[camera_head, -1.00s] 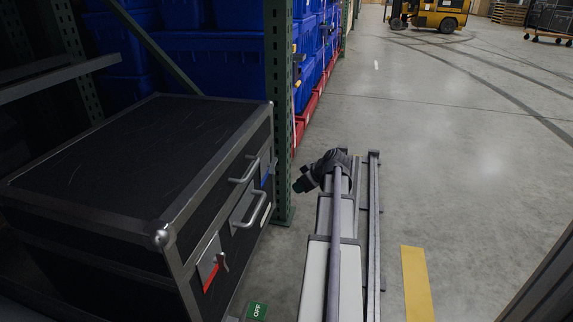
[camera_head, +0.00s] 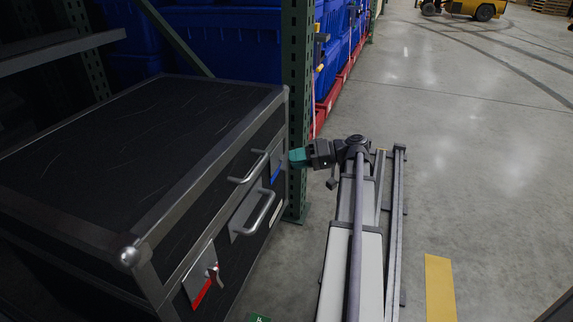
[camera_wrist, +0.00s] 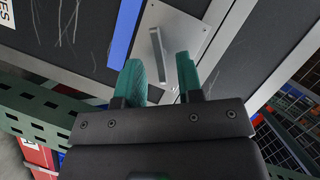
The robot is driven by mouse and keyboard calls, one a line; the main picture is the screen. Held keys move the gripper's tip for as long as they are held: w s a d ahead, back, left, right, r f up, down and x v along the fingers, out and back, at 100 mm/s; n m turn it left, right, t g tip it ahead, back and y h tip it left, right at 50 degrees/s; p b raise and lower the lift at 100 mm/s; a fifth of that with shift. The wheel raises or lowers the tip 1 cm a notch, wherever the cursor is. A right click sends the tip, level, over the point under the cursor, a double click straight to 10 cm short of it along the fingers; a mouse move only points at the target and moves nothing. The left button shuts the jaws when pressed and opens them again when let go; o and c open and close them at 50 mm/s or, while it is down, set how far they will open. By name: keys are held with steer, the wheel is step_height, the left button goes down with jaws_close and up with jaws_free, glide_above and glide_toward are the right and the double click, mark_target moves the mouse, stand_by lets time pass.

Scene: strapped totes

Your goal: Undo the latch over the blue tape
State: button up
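The black case (camera_head: 130,140) has a blue tape strip (camera_head: 276,172) near the far end of its front. The blue tape (camera_wrist: 125,34) also shows in the wrist view, beside a grey latch plate (camera_wrist: 190,38) with a lever (camera_wrist: 158,48). My gripper (camera_head: 292,157) points at that end of the case. In the wrist view my gripper (camera_wrist: 160,62) has its two teal fingers apart and empty. The lever's end appears between the fingertips; I cannot tell the depth between them. In the head view the latch by the blue tape is mostly hidden.
A second latch (camera_head: 205,272) with red tape (camera_head: 202,292) is at the near end of the case. Two handles (camera_head: 255,212) stick out between them. A green rack post (camera_head: 298,110) stands close behind my gripper. The floor (camera_head: 480,170) to the right is clear.

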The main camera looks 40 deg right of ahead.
mark_target(286, 160)
steer(key=x, duration=0.3)
steer(key=shift+w, duration=0.15)
steer(key=shift+c, duration=0.4)
jaws_close()
